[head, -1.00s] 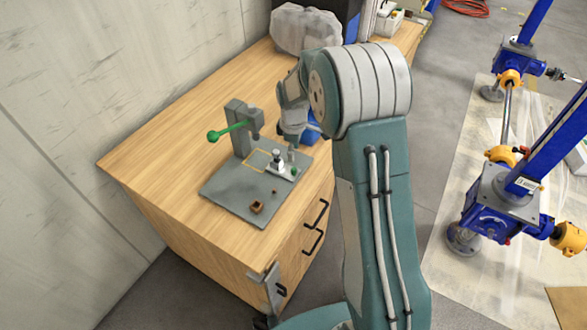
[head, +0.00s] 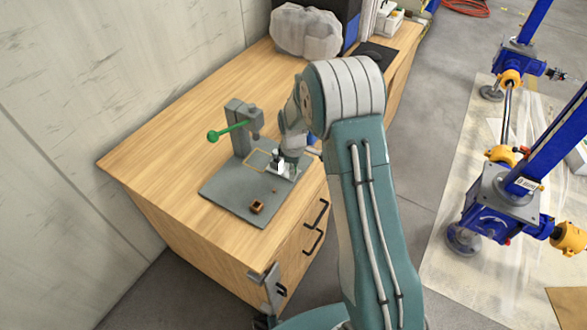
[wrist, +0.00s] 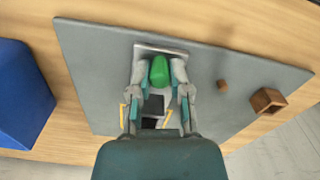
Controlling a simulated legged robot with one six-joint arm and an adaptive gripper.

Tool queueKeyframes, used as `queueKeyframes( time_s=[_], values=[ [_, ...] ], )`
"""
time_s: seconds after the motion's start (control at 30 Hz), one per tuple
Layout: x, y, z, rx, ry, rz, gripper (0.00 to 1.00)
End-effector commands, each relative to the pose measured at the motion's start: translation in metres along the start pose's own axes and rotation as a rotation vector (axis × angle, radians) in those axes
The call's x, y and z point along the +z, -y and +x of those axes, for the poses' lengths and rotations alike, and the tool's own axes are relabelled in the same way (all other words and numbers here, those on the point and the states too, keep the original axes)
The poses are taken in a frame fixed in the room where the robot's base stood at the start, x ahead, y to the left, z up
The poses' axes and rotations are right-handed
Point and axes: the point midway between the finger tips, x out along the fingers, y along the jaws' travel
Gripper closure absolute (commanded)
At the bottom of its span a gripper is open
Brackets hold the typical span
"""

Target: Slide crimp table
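The crimp table is a small light metal slide with a dark block on it. It shows beside my gripper in the head view (head: 277,164) and as a plate edge past my fingertips in the wrist view (wrist: 160,47). Its green knob (wrist: 159,71) is between the two fingers of my gripper (wrist: 160,74), which appear to touch it on both sides. In the head view my gripper (head: 290,166) hides the knob. The slide is on the grey base plate (head: 230,195), beside a yellow square outline (head: 254,160).
The grey press with a green-tipped lever (head: 228,130) rises behind the slide. A brown open box (head: 257,206) and a tiny brown cube (head: 275,189) lie on the plate. A blue bin (wrist: 20,95) stands near its edge. The wooden bench top (head: 165,140) is clear at left.

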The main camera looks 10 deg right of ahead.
Motion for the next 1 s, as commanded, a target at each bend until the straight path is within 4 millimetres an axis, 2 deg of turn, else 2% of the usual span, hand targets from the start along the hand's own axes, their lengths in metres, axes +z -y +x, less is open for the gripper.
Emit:
queueKeyframes(
  time_s=[0.57,0.6,0.63,0.67,1.0],
  values=[
    [0.013,0.003,0.001,-0.002,0.002,0.000,1.00],
    [0.013,0.003,0.001,-0.002,0.002,0.000,0.58],
    [0.013,0.003,0.001,-0.002,0.001,0.000,0.44],
    [0.013,0.003,0.001,-0.002,0.001,0.000,0.41],
    [0.011,0.003,0.000,0.000,0.001,0.000,0.41]
  ],
)
